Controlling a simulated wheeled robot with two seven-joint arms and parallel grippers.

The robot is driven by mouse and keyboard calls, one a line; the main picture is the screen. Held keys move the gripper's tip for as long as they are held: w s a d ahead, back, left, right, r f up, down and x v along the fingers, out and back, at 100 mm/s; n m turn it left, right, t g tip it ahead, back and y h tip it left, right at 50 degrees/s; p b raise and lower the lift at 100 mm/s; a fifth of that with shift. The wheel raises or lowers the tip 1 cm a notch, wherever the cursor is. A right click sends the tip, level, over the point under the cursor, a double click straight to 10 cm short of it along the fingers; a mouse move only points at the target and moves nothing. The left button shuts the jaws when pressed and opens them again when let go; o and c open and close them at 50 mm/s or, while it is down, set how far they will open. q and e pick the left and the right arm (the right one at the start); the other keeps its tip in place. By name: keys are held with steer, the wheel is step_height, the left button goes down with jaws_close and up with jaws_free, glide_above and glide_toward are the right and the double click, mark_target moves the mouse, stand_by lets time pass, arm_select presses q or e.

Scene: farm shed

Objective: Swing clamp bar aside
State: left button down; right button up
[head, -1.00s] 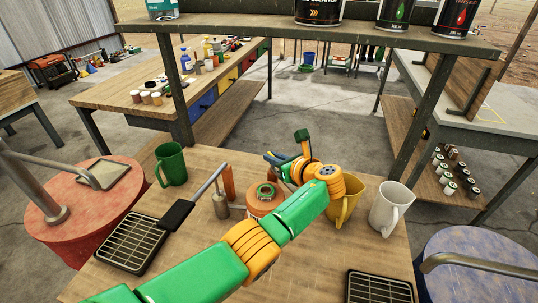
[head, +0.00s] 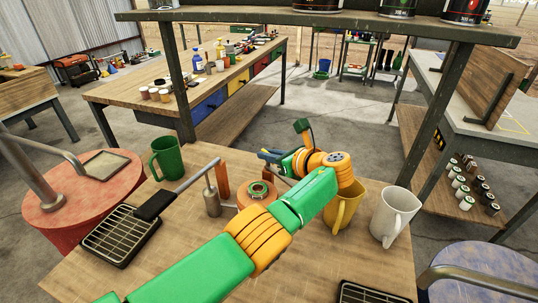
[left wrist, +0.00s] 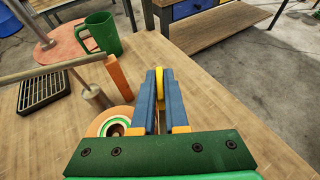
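The clamp bar (head: 188,179) is a thin metal bar with a black grip (head: 155,205). It slopes from above a black grid tray up to an orange upright (head: 222,178). A short grey post (head: 211,201) stands under it. A round orange base with a green ring (head: 258,192) is to its right. The bar also shows at the left of the left wrist view (left wrist: 50,72). My left gripper (head: 268,155) is just beyond the round base, right of the bar and apart from it. My right gripper is not in view.
A green mug (head: 167,158) stands behind the bar. A yellow mug (head: 342,212) and a white mug (head: 392,215) stand right of my left wrist. The grid tray (head: 122,238) is at left. A dark shelf (head: 330,18) on posts crosses above the table's far edge.

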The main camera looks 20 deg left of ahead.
arm_select(q)
steer(key=c, duration=0.9)
jaws_free()
steer(key=shift+a+f, duration=0.15)
steer(key=shift+f, duration=0.05)
steer(key=shift+c, duration=0.2)
steer(key=shift+v, duration=3.55)
